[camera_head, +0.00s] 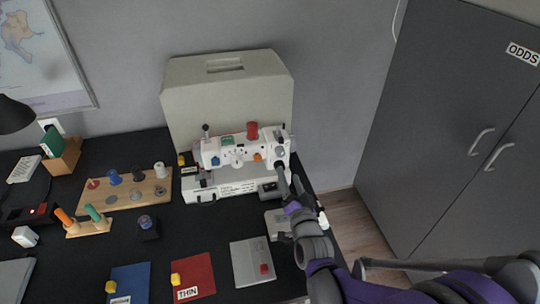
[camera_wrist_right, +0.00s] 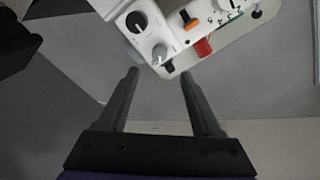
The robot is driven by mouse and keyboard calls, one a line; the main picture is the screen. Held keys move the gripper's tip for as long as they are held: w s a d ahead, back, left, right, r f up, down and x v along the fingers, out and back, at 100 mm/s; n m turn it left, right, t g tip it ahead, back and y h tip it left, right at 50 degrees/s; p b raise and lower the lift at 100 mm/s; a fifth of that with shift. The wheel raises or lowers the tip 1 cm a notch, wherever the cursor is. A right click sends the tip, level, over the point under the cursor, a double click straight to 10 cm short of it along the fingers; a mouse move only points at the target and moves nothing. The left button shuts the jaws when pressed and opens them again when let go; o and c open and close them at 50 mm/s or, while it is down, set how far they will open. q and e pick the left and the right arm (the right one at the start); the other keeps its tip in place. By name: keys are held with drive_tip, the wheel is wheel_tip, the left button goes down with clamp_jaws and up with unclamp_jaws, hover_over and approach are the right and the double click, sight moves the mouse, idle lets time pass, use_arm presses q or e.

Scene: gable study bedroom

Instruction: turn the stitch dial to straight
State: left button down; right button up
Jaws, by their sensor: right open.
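The white sewing machine (camera_head: 242,153) stands on the dark table in front of its beige cover. In the right wrist view, a black dial (camera_wrist_right: 136,22) with a white pointer mark sits on the machine's white face, beside a grey knob (camera_wrist_right: 159,52). A grey knob also shows in the head view (camera_head: 279,150). I cannot tell for certain which is the stitch dial, nor read its settings. My right gripper (camera_head: 288,178) is open and empty at the machine's right end; its fingertips (camera_wrist_right: 159,73) appear just short of the grey knob. My left gripper is out of view.
A red spool (camera_head: 252,130) tops the machine. A spool board (camera_head: 125,192), a red folder (camera_head: 190,277), a blue folder (camera_head: 130,283) and a grey pad (camera_head: 250,262) lie on the table. A grey cabinet (camera_head: 450,110) stands right, past a floor gap.

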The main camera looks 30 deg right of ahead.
sight(281, 154)
drive_tip(key=x, duration=0.9)
drive_tip(key=shift+w+d, duration=0.15)
drive_tip(key=shift+w, duration=0.2)
clamp_jaws()
